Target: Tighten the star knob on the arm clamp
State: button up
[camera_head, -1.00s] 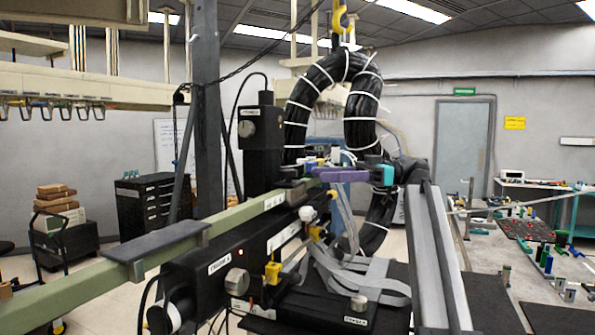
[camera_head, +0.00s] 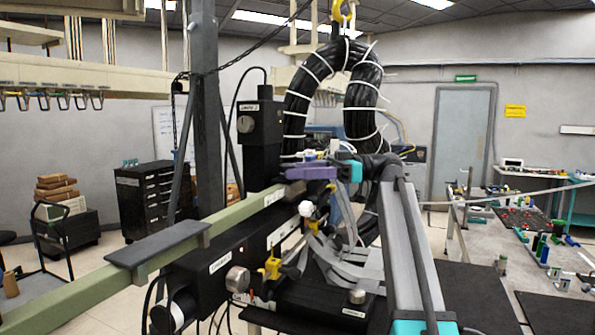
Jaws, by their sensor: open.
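My gripper (camera_head: 290,176) is at the end of my grey and teal arm, a purple part pointing left above the green beam (camera_head: 190,238). It is open and appears empty; its fingertips are small and partly merge with dark parts behind. A star knob on an arm clamp cannot be picked out for certain. A yellow clamp-like piece (camera_head: 271,268) sits beside the lower unit, below and left of my gripper. Whether my gripper touches anything cannot be told.
A thick black cable bundle (camera_head: 364,100) hangs from a yellow hook close behind my gripper. Loose grey ribbon cables (camera_head: 345,268) lie below it. A dark post (camera_head: 205,110) stands at the left. A cluttered workbench (camera_head: 520,225) is at the right.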

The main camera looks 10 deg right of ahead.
jog(key=c, duration=1)
jog(key=shift+d, duration=0.1)
jog(key=shift+c, duration=0.2)
jog(key=shift+s+f+t+b, duration=0.1)
jog(key=shift+f+t+b, duration=0.05)
jog(key=shift+t+b, duration=0.15)
